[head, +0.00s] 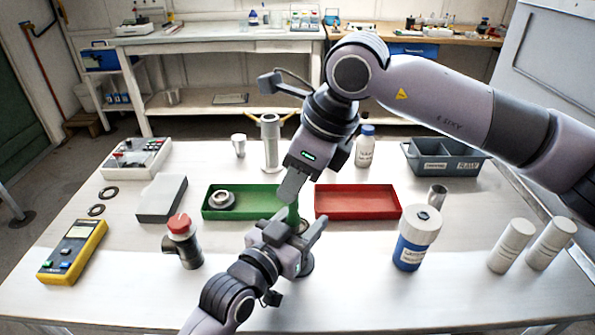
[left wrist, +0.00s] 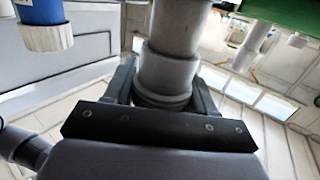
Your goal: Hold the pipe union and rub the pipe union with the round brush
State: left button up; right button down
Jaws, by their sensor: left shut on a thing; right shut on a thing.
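My left gripper (head: 290,238) is shut on the pipe union, in front of the green tray. In the left wrist view, the pipe union (left wrist: 168,65) is a grey stepped cylinder between the fingers. In the head view, its lower part (head: 306,266) shows below the fingers. My right gripper (head: 291,198) comes down from above, shut on the round brush (head: 293,214). Only a green bit of the brush shows, just above the left gripper. The brush's bristles are hidden, and I cannot tell whether it touches the union.
A green tray (head: 240,213) with a grey ring-shaped part (head: 222,200) and a red tray (head: 357,213) lie behind. A red-capped fitting (head: 184,242) stands left; a blue-and-white bottle (head: 416,240) and white cylinders (head: 512,245) stand right. A yellow meter (head: 73,250) lies far left.

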jog(key=w+d+r, duration=0.1)
jog(key=w+r, duration=0.2)
jog(key=r, duration=0.5)
jog(key=shift+d, duration=0.2)
dwell(0.4)
jog(key=shift+w, duration=0.1)
dwell(0.6)
pick_arm(q)
jog(key=o, duration=1.3)
jog(key=shift+c, duration=0.2)
jog(key=v, duration=1.2)
